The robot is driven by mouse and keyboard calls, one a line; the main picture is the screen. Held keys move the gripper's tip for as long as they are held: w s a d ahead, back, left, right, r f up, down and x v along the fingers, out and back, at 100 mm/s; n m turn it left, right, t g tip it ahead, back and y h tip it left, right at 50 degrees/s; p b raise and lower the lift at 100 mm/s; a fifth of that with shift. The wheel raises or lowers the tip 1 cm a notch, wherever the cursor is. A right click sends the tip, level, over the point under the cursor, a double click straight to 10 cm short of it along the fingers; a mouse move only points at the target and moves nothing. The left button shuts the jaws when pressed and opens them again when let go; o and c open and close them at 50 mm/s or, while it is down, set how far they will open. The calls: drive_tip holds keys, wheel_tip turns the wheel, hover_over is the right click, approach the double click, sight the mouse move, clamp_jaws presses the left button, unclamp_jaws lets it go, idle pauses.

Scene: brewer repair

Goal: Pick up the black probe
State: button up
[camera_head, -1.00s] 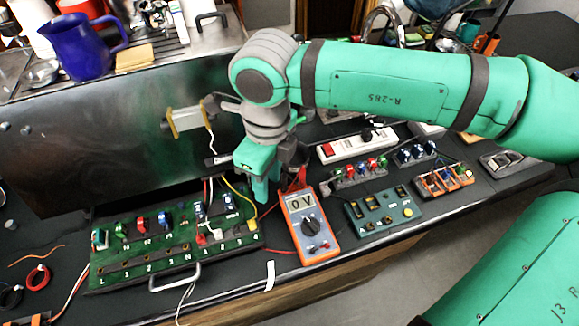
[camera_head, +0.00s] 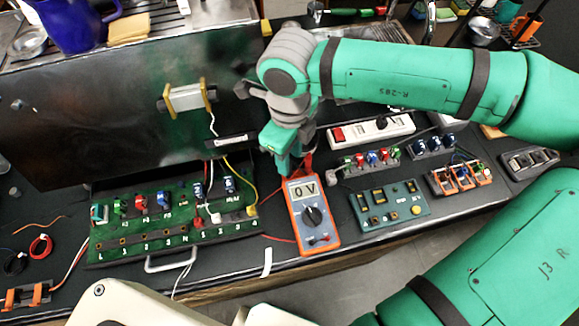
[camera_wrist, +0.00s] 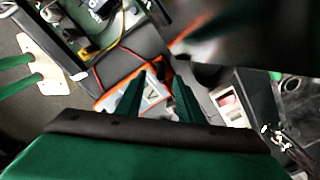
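I cannot make out the black probe clearly in either view. The orange multimeter (camera_head: 312,215), reading "0 V", lies on the dark bench, with red leads beside it. My gripper (camera_head: 283,163) points down just behind the multimeter's top edge in the head view, near the red lead or probe (camera_head: 306,168). In the wrist view, my gripper (camera_wrist: 159,85) has its two green fingers apart, with nothing seen held between them. The multimeter (camera_wrist: 152,92) shows behind and between the fingers. A dark blurred shape covers the upper right of that view.
A green terminal board (camera_head: 170,230) stands left of the multimeter, with a dark upright panel (camera_head: 90,130) behind. A teal module (camera_head: 388,205) lies to the right. A white power strip (camera_head: 372,130) is behind it. Loose leads hang over the bench's front edge.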

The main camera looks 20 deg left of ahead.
drive_tip(key=f, duration=0.4)
drive_tip(key=shift+a+f, duration=0.1)
drive_tip(key=shift+a, duration=0.1)
clamp_jaws()
drive_tip(key=shift+w, duration=0.1)
